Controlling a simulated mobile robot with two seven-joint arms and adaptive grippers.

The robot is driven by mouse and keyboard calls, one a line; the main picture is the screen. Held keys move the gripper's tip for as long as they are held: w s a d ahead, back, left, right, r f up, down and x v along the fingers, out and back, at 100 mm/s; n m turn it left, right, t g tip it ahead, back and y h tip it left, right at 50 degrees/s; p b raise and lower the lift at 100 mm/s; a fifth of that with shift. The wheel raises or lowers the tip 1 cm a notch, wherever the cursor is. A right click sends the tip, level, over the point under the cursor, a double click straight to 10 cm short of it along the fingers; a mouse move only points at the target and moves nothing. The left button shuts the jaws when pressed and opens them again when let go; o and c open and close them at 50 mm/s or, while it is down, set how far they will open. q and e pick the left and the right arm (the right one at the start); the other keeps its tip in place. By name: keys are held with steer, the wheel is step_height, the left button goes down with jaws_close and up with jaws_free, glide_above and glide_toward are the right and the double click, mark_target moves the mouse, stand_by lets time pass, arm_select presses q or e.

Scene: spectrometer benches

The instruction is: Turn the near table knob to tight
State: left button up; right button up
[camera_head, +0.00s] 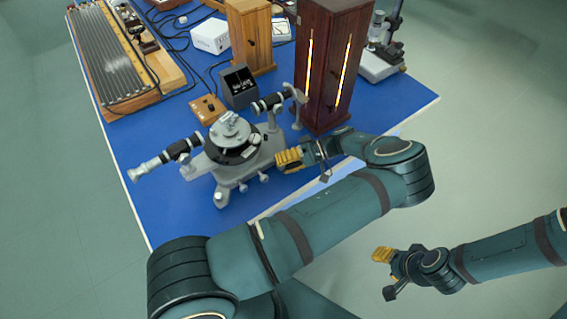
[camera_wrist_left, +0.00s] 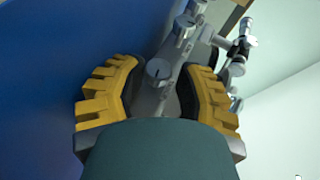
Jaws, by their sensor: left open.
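The grey spectrometer (camera_head: 232,145) stands on the blue bench top, with a round table on a black disc in its middle and small knobs around its base. My left gripper (camera_head: 289,160) is at its right side, close to the base. In the left wrist view the yellow fingers of my left gripper (camera_wrist_left: 158,95) are apart. A grey knob (camera_wrist_left: 158,70) with a flat round end shows between them; I cannot tell whether they touch it. I cannot tell for sure which knob is the near table knob. My right gripper (camera_head: 383,256) is away from the bench, over the floor.
A tall dark wooden cabinet (camera_head: 326,70) with glowing slits stands just behind my left gripper. A grey box (camera_head: 238,86) and a small wooden block (camera_head: 207,109) stand behind the spectrometer. The bench's blue surface (camera_head: 142,212) is clear at the front left.

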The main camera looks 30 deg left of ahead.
arm_select(q)
steer(key=shift+d+f, duration=0.1)
steer(key=shift+f, duration=0.15)
steer(key=v, duration=0.8)
steer(key=shift+r, duration=0.25)
